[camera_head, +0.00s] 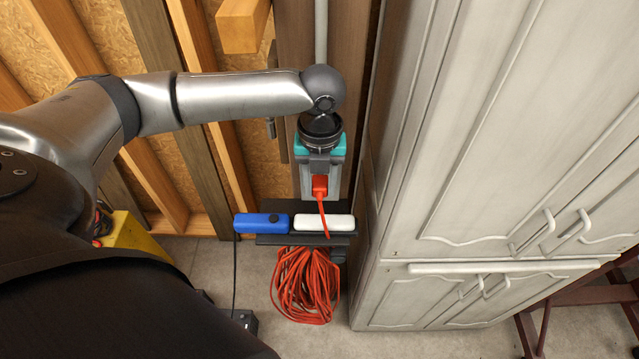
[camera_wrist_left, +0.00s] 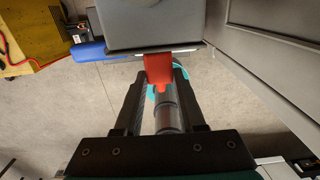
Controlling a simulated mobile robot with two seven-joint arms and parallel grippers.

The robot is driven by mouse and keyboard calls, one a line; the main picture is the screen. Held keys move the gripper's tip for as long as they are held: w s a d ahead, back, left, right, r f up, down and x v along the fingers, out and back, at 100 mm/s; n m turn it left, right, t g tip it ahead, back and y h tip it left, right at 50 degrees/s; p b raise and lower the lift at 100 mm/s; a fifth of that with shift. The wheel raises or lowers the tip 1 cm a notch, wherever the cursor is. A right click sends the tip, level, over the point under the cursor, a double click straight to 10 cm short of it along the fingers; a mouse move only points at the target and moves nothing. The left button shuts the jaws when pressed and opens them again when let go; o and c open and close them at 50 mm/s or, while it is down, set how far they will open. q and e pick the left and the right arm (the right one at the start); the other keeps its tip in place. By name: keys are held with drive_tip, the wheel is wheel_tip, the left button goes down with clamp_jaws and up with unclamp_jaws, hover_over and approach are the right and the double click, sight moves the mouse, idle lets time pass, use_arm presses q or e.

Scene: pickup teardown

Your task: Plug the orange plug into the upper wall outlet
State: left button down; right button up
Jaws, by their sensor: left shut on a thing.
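The orange plug (camera_head: 320,185) is at the front of the grey outlet box (camera_head: 305,184) on the wooden post, its orange cord hanging down. My left gripper (camera_head: 320,172) is shut on the plug from above and covers the upper part of the box. In the left wrist view, the plug (camera_wrist_left: 158,70) lies between the fingertips, right against the edge of the grey box (camera_wrist_left: 150,28). I cannot tell how far its prongs are in. The outlet sockets are hidden, so I cannot tell which one it faces. My right gripper is not in view.
Below the box, a dark shelf (camera_head: 275,240) holds a blue object (camera_head: 261,223) and a white one (camera_head: 325,222). A coiled orange cord (camera_head: 305,285) hangs beneath. A tall grey cabinet (camera_head: 480,150) stands close on the right. Open wall studs (camera_head: 150,185) are on the left.

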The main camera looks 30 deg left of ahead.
sight(320, 187)
use_arm(q)
drive_tip(key=shift+w+a+r, duration=0.25)
drive_tip(key=shift+w+a, duration=0.05)
drive_tip(key=shift+w, duration=0.1)
drive_tip(key=shift+c, duration=2.1)
unclamp_jaws()
wheel_tip(320, 187, up, 15)
drive_tip(key=p, duration=0.1)
drive_tip(key=shift+s+d, duration=0.25)
drive_tip(key=shift+s, duration=0.1)
